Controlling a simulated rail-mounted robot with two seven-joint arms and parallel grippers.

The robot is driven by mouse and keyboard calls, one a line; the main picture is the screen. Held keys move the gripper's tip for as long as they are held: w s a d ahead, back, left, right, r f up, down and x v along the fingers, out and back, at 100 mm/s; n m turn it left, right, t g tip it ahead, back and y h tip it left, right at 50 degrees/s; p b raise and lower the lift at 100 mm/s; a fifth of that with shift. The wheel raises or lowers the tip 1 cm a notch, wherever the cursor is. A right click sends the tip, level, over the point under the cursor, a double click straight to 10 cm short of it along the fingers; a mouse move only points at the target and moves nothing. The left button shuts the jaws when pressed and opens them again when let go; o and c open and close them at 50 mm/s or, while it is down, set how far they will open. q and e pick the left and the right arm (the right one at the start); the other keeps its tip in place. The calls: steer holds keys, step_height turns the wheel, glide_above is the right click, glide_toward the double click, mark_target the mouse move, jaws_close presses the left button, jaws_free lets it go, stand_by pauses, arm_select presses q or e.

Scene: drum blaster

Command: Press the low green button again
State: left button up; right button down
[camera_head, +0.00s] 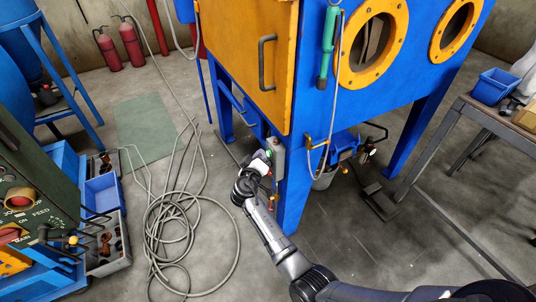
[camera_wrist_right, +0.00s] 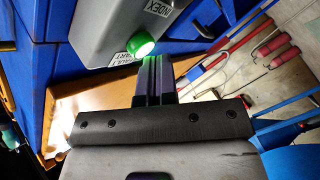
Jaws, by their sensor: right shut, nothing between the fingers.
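The green button (camera_wrist_right: 141,44) sticks out of a grey control box (camera_wrist_right: 100,28) in the right wrist view and looks lit. In the head view the grey box (camera_head: 278,160) hangs by the blue cabinet's front leg. My right gripper (camera_head: 262,160) is at the box's left side, partly covering its front. In the wrist view the right gripper's fingers (camera_wrist_right: 154,66) are together and empty, with their tips right beside the button. I cannot tell whether they touch it. My left gripper is not in view.
The blue cabinet (camera_head: 350,105) with its orange door (camera_head: 245,55) stands over the box. A grey hose (camera_head: 185,215) lies coiled on the floor at the left. A green control panel (camera_head: 35,190) stands at the far left. A metal table (camera_head: 490,120) is at the right.

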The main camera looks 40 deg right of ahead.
steer(key=shift+w+a, duration=0.15)
steer(key=shift+a, duration=0.4)
steer(key=shift+a, duration=0.1)
steer(key=a+b, duration=0.1)
steer(key=a, duration=0.1)
steer(key=w+a+b, duration=0.1)
steer(key=a, duration=0.1)
steer(key=shift+w+a+b, duration=0.2)
steer(key=shift+a+b, duration=0.1)
stand_by(0.6)
